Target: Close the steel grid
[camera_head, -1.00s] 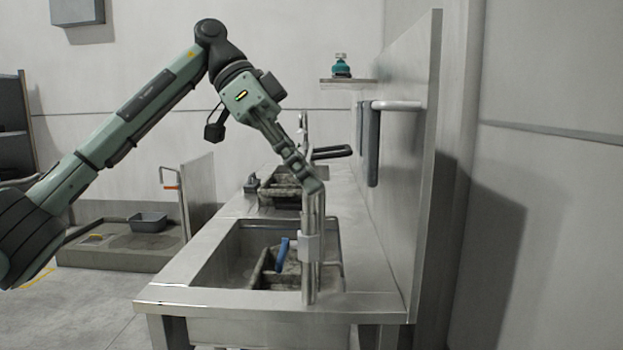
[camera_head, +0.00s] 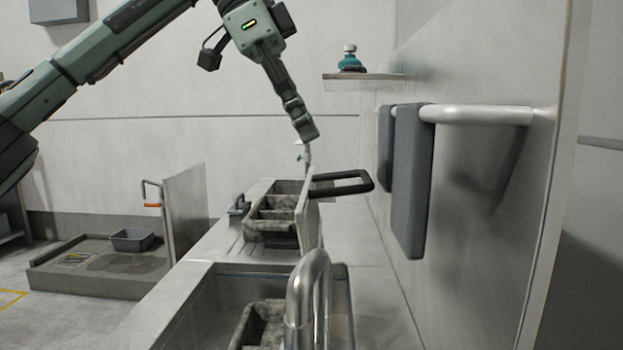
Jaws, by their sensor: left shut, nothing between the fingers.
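A thin steel panel (camera_head: 308,219), seen nearly edge-on, stands upright beside the far basin. It appears to be the steel grid, though no grid pattern shows from here. A black loop handle (camera_head: 342,184) sticks out from its upper part to the right. My left gripper (camera_head: 309,133) is shut and empty, pointing down above the panel and handle. It looks apart from both, though the depth gap is hard to judge. My right gripper is out of view.
A steel pipe (camera_head: 306,290) rises at the near sink (camera_head: 205,300). Grey cloths (camera_head: 411,185) hang from a wall rail (camera_head: 490,116). A shelf (camera_head: 366,76) holds a teal bottle (camera_head: 350,64).

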